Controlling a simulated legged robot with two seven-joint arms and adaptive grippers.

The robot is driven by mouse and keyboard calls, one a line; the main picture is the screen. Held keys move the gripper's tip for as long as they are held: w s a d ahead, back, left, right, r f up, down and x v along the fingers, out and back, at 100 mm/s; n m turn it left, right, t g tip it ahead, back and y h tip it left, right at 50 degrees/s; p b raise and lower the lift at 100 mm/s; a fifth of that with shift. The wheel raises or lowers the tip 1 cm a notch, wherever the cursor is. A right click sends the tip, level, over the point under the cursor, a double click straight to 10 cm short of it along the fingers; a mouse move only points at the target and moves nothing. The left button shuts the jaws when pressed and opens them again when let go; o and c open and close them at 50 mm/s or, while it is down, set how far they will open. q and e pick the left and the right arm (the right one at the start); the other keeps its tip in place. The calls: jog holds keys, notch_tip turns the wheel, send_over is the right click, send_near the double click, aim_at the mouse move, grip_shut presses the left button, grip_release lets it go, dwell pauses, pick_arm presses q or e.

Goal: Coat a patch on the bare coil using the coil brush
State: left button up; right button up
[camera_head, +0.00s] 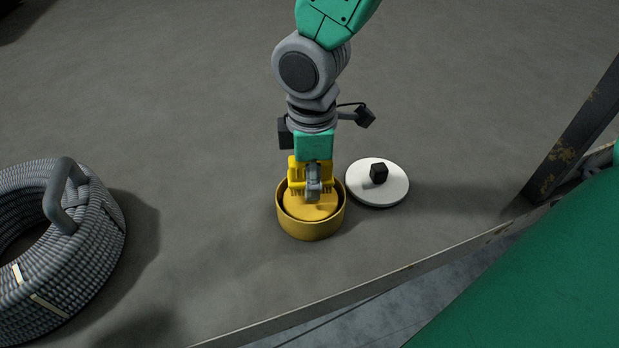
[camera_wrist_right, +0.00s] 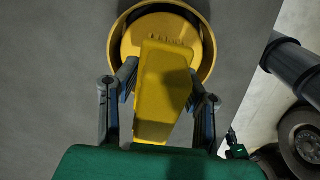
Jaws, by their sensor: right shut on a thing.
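My right gripper (camera_head: 313,184) points down over a round yellow pot (camera_head: 310,230) and is shut on the yellow coil brush. In the right wrist view the brush's broad handle (camera_wrist_right: 163,88) sits between the two fingers. Its far end reaches over or into the pot (camera_wrist_right: 205,62); the bristles and their contact with the contents are hard to make out. A grey ribbed hose coil (camera_head: 85,255) with a grey handle and pale bands stands at the left, cut by the frame edge, apart from my gripper. My left gripper is not in view.
A white round lid (camera_head: 393,190) with a black knob (camera_head: 378,172) lies right of the pot. A worn dark metal post (camera_head: 575,135) stands at the right. A raised edge (camera_head: 400,277) borders the grey surface in front. Clear surface lies between pot and coil.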

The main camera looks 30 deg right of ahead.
jog(key=shift+r, duration=2.1)
jog(key=shift+f, duration=0.1)
